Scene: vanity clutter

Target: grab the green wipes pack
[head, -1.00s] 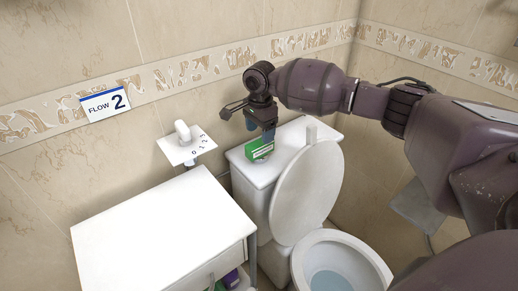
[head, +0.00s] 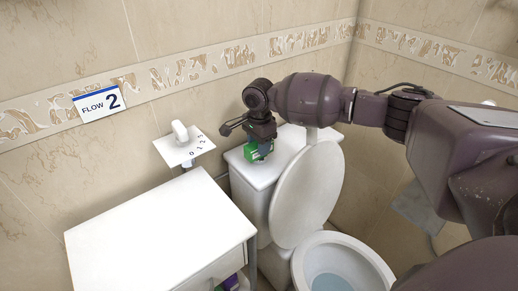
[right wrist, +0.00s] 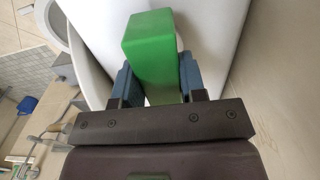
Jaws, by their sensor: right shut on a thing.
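The green wipes pack (head: 252,152) is on top of the white toilet tank (head: 240,163), near its left end. My right gripper (head: 262,150) reaches down over it and is shut on it. In the right wrist view, the green pack (right wrist: 152,48) sits between the two blue fingers of the right gripper (right wrist: 158,82). I cannot tell whether the pack is still touching the tank top. My left gripper is not in view.
The raised toilet lid (head: 306,193) stands just in front of the tank, above the open bowl (head: 340,262). A white cabinet (head: 155,240) with a clear top is at the lower left. A white dial control (head: 183,145) juts from the wall.

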